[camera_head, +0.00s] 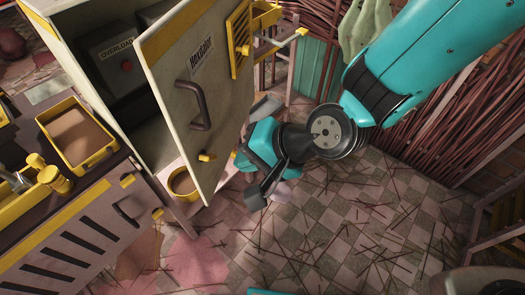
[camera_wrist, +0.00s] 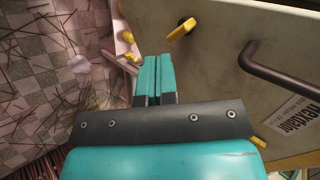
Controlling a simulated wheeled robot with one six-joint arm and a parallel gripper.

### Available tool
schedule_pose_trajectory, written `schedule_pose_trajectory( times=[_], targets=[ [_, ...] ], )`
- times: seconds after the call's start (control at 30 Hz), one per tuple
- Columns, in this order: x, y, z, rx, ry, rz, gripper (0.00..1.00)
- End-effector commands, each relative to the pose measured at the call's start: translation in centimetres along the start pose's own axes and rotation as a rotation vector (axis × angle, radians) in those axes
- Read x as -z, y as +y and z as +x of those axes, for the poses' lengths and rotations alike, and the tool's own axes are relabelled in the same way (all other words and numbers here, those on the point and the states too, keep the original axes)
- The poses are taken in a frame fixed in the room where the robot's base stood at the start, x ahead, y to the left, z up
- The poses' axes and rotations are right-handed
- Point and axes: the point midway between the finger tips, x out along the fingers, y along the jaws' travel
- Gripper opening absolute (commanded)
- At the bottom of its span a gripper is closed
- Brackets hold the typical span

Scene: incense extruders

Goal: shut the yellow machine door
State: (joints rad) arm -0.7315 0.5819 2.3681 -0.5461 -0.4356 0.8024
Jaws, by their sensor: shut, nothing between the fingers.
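The machine door (camera_head: 190,100) is a cream panel with yellow trim along its top, a dark handle (camera_head: 197,105) and a printed label. It stands open at an angle from the cabinet, whose dark inside shows. My gripper (camera_head: 243,160) is beside the door's right edge in the head view, low down. Its fingertips are partly hidden there. In the wrist view the teal fingers (camera_wrist: 153,65) are shut together and empty. The door (camera_wrist: 225,85) fills the right side of that view, with its handle (camera_wrist: 275,68) and a yellow latch (camera_wrist: 182,29) showing. I cannot tell whether the fingers touch it.
A red button under an OVERLOAD label (camera_head: 118,47) shows inside the cabinet. A yellow tray (camera_head: 107,152) of brown material stands on the left machine. A round yellow-rimmed container (camera_head: 184,184) sits below the door. Straw litters the checkered floor (camera_head: 335,225), otherwise largely open at lower right.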

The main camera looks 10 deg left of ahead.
Motion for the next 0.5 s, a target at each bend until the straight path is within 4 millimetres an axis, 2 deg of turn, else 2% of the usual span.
schedule_pose_trajectory(
  times=[0.03,0.13,0.3,0.5],
  targets=[
    [-0.1,0.1,1.3,-0.001,-0.004,-0.002,0.0],
    [-0.1,0.1,3.2,-0.001,-0.003,-0.003,0.0],
    [-0.1,-1.9,4.8,0.002,-0.001,-0.003,0.0],
    [0.0,-2.7,5.8,0.0,0.0,-0.002,0.0]
  ],
)
